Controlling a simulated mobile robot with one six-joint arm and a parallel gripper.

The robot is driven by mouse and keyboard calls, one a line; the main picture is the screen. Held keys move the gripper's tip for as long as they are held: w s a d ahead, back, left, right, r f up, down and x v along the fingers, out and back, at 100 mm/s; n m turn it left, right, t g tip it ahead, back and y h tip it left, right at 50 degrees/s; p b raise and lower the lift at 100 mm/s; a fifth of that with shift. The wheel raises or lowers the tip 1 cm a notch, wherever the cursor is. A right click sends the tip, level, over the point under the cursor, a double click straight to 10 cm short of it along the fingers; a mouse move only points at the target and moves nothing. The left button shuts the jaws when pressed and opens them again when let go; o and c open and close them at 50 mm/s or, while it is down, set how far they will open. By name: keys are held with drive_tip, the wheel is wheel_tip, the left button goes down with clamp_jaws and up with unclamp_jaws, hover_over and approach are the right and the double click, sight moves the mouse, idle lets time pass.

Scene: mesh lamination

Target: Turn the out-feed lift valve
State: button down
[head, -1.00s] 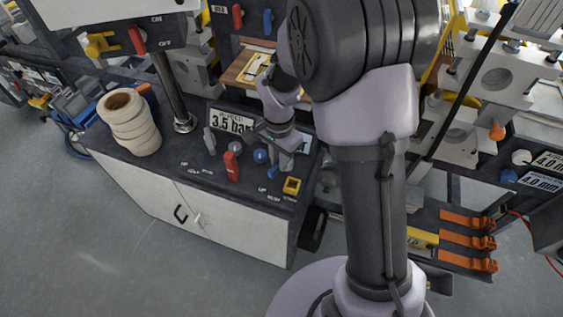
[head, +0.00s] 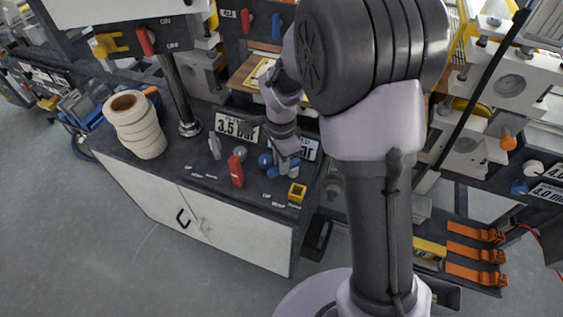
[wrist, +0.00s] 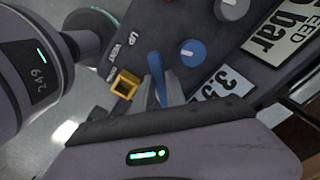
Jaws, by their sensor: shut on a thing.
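The blue valve lever (wrist: 157,75) stands on the dark bench top, beside the printed UP and VENT marks. In the wrist view my gripper (wrist: 160,86) is shut on this lever, with a grey finger on each side of it. In the head view my gripper (head: 285,172) is down at the bench's right end, and the blue lever (head: 272,173) shows only partly beside the fingers. The lever's base is hidden by the fingers.
A yellow box-shaped piece (wrist: 125,83) and a round blue knob (wrist: 190,52) stand close to the gripper. A red lever (head: 236,170) is to its left. Cream tape rolls (head: 136,125) are stacked at the bench's left end. A 3.5 bar display (head: 237,127) stands behind.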

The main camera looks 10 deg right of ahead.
drive_tip(key=c, duration=1.4)
unclamp_jaws()
drive_tip(key=shift+o, duration=0.2)
wheel_tip(320, 180, up, 18)
drive_tip(key=p, duration=0.6)
drive_tip(key=shift+f, duration=0.25)
